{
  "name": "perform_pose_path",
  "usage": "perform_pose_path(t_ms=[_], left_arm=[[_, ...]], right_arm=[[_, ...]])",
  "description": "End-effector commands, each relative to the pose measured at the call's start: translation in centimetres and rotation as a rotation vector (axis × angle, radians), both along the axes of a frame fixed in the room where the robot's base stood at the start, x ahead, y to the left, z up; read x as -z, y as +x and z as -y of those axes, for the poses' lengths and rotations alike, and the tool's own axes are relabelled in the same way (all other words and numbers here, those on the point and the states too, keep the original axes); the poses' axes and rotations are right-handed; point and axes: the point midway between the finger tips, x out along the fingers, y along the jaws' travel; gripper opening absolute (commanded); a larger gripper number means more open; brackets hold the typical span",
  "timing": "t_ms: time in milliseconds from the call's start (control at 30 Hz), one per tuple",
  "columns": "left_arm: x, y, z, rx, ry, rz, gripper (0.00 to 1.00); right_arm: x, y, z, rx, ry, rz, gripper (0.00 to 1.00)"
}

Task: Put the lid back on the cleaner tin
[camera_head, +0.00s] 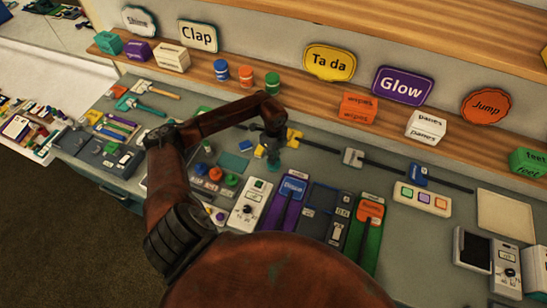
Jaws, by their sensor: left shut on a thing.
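Three small tins stand on the wooden shelf step: a blue one (221,69), an orange one (246,76) and a green one (272,83). Their labels are too small to read, so I cannot tell which tin is the cleaner tin. My left gripper (273,150) points down over the grey bench, in front of the tins. It is shut on a small dark teal thing, mostly hidden by the fingers; I cannot tell whether this is the lid. My right gripper is not in view.
A yellow slider block (294,138) is close beside my left gripper on a dark rail. Purple (285,203) and green (366,230) panels and a white dial box (247,206) crowd the bench. Orange (358,107) and white boxes (426,126) stand on the shelf.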

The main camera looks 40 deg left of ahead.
Motion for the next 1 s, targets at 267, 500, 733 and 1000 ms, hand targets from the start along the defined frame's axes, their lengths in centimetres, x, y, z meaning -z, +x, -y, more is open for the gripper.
perform_pose_path(t_ms=[267, 500, 733, 1000], left_arm=[[0.03, -0.01, 0.02, 0.000, -0.001, 0.000, 0.21], [0.03, -0.01, 0.03, 0.000, -0.001, 0.000, 0.32], [0.04, -0.02, 0.03, 0.000, -0.001, 0.000, 0.40], [0.03, -0.02, 0.03, 0.000, -0.001, 0.000, 0.50]], right_arm=[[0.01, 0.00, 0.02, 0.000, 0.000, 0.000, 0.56], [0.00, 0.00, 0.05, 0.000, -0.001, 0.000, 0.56], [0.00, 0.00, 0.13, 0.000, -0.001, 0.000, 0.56], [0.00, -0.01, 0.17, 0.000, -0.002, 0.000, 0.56]])
